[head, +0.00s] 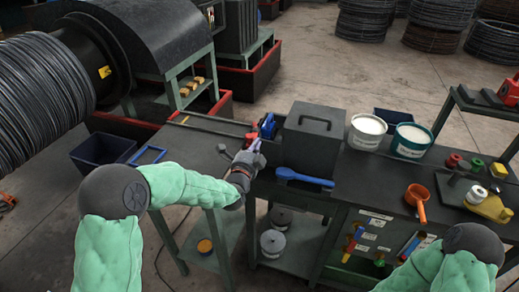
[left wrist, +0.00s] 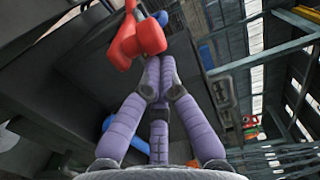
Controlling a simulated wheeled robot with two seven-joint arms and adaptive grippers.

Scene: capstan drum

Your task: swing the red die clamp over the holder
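The red die clamp (head: 252,136) stands near the far left edge of the dark bench, left of a black box, beside a blue part (head: 268,126). In the left wrist view the red clamp (left wrist: 138,38) hangs just beyond my fingertips, with blue behind it. My left gripper (head: 254,147) is at the clamp. Its purple fingers (left wrist: 159,68) come together at the tips, against or just short of the red end; I cannot tell if they touch. The holder is not clearly made out. My right gripper is out of view; only part of that arm shows.
The black box (head: 313,138) stands right of my left gripper, with a blue-handled tool (head: 304,178) before it. Two white-filled buckets (head: 366,132) (head: 411,141) and an orange ladle (head: 418,201) are farther right. A large wire drum (head: 42,88) is at left.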

